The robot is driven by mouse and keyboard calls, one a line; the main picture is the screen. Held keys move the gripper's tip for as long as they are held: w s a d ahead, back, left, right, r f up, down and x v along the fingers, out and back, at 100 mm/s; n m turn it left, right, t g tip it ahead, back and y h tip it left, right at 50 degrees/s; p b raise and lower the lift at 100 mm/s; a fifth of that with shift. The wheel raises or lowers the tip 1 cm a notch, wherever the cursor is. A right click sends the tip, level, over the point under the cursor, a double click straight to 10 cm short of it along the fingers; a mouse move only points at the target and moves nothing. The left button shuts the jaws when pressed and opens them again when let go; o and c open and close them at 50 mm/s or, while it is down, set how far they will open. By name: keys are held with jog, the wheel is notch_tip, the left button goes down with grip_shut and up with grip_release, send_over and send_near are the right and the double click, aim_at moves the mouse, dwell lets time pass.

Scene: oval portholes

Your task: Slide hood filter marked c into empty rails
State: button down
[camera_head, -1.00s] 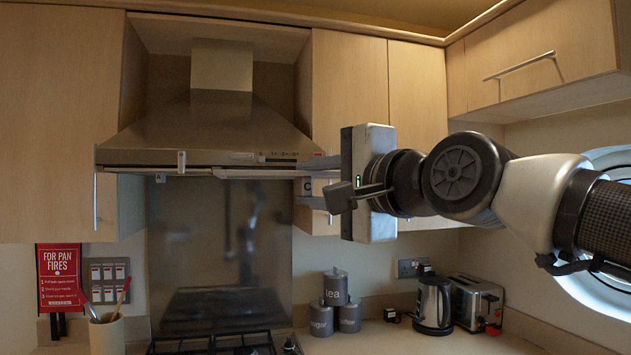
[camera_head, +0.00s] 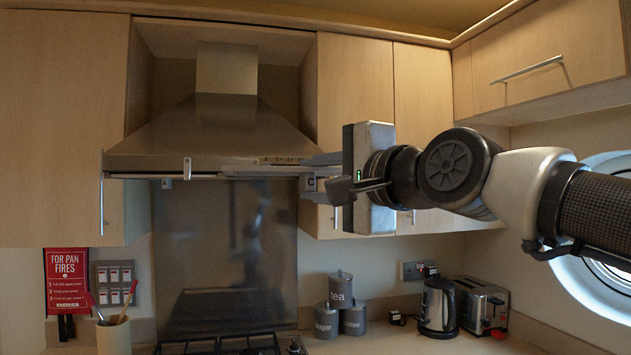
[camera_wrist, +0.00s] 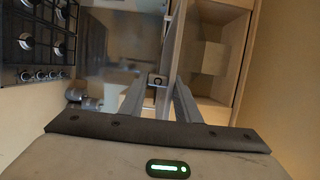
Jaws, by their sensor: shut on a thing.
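The hood filter marked c (camera_head: 262,175) shows as a thin pale edge along the underside of the range hood (camera_head: 210,140), towards its right end. Its C label (camera_head: 311,184) hangs at the right end and also shows in the wrist view (camera_wrist: 157,82). My gripper (camera_head: 322,170) reaches in from the right and is shut on the filter's right end. In the wrist view, my gripper's two fingers (camera_wrist: 158,88) converge at the label. The rails under the hood are hidden, so I cannot tell how the filter sits in them.
A tag marked A (camera_head: 166,184) hangs under the hood's left part. Wall cabinets (camera_head: 355,80) flank the hood. Below are a hob (camera_head: 220,345), canisters (camera_head: 341,290), a kettle (camera_head: 437,305) and a toaster (camera_head: 482,302). The air under the hood is clear.

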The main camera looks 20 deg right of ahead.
jog(key=shift+w, duration=0.1)
dwell(0.4)
jog(key=shift+w, duration=1.3)
jog(key=shift+w, duration=0.75)
jog(key=shift+w, duration=0.1)
jog(key=shift+w, duration=1.5)
